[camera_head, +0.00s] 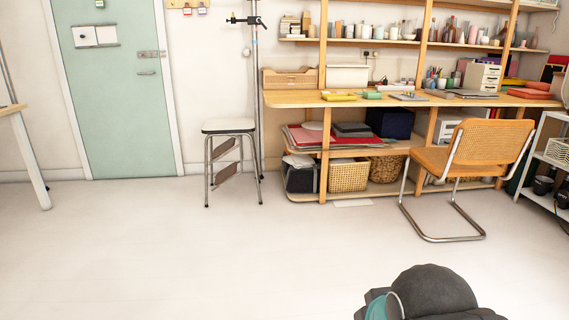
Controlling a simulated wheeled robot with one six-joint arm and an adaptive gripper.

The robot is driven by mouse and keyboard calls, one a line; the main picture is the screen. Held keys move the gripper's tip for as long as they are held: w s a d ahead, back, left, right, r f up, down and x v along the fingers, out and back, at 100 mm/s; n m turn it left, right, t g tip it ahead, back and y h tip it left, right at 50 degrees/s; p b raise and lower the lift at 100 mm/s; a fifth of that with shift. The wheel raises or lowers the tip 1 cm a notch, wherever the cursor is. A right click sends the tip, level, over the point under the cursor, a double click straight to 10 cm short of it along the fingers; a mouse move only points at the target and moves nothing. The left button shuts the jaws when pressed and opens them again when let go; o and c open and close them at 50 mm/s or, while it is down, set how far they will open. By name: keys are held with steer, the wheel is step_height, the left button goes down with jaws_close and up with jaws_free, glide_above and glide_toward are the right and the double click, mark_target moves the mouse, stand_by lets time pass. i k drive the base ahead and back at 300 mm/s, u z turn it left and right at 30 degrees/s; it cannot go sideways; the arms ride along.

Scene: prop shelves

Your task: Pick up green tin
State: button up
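A small green item (371,95) lies on the wooden desktop of the shelf unit, right of a yellow flat item (339,97). It is too small to tell whether it is a tin. No other thing in view shows clearly as a green tin. My gripper is not in view. Only a dark rounded part of my own arm with a teal ring shows at the bottom right, far from the desk.
A cane chair (470,150) stands before the desk (290,99) at the right. A step stool (229,127) stands left of the desk. A pale green door (125,110) is at the back left. The floor (180,250) in front is clear.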

mark_target(373, 95)
steer(key=z, duration=0.15)
steer(key=i, duration=1.85)
steer(key=z, duration=0.7)
steer(key=i, duration=2)
steer(key=z, duration=0.55)
